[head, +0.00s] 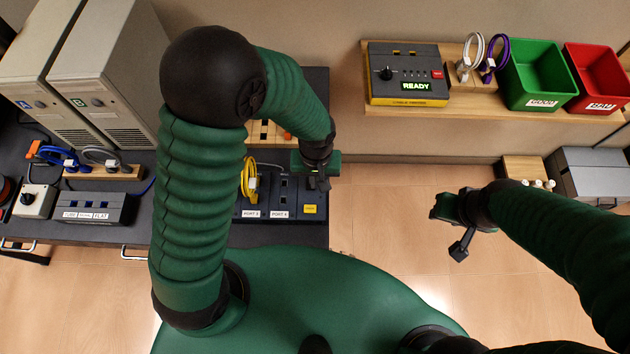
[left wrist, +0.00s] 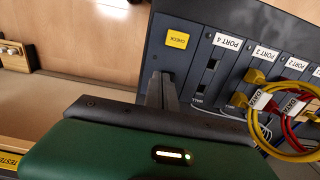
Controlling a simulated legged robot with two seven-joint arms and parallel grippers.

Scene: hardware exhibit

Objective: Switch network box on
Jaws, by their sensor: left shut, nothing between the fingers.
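The network box (head: 268,205) is a dark unit with white port labels and a yellow CHECK label (head: 309,209), at the right end of the dark bench. It fills the upper right of the left wrist view (left wrist: 190,62). My left gripper (head: 318,184) is shut and empty over the box's right end. In the left wrist view its fingertips (left wrist: 161,78) are in front of the panel below the CHECK label, beside the Port 4 column; I cannot tell whether they touch. I cannot make out a power switch. My right gripper (head: 460,246) hangs over the floor, away from the box.
Yellow (left wrist: 260,112) and red (left wrist: 292,118) cables loop from the box's other ports. A wall shelf (head: 455,108) holds a READY device (head: 408,73), a green bin (head: 538,75) and a red bin (head: 597,78). Two beige towers (head: 115,80) stand left.

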